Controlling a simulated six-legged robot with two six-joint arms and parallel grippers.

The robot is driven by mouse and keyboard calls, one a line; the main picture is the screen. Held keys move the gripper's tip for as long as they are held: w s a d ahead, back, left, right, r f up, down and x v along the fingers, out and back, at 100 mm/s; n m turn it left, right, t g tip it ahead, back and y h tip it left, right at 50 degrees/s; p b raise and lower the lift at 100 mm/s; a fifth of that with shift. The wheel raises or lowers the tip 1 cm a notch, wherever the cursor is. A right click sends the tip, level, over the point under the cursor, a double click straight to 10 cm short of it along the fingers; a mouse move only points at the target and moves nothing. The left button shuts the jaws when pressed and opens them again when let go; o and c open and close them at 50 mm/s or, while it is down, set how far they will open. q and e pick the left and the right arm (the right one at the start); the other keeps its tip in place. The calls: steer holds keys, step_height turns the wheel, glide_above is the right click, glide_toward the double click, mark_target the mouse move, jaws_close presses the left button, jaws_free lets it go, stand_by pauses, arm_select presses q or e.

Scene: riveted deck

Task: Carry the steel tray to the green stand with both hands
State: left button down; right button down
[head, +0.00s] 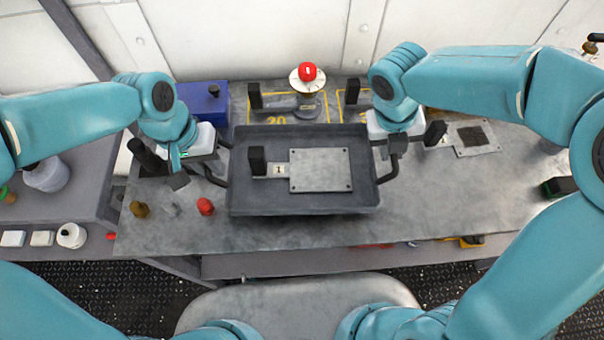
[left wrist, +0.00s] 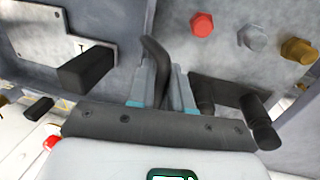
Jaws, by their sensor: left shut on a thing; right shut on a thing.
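The steel tray (head: 305,207), dark grey and shallow with raised rims, is in the middle of the head view, over the bench. Its bent bar handles stick out left and right. A flat plate (head: 322,172) with a black grip block marked 1 lies in it. My left gripper (head: 209,170) is shut on the left handle; in the left wrist view the dark handle (left wrist: 153,52) stands between its fingers. My right gripper (head: 393,158) is shut on the right handle. I cannot tell whether the tray touches the bench. I see no clear green stand.
Behind the tray are a red button (head: 307,72) on a post and a blue box (head: 203,103). Bolts, one a red bolt (head: 205,206), stand left of it. Another plate (head: 472,138) lies to the right. The bench's front right (head: 450,205) is bare.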

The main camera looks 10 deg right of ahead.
stand_by(0.3)
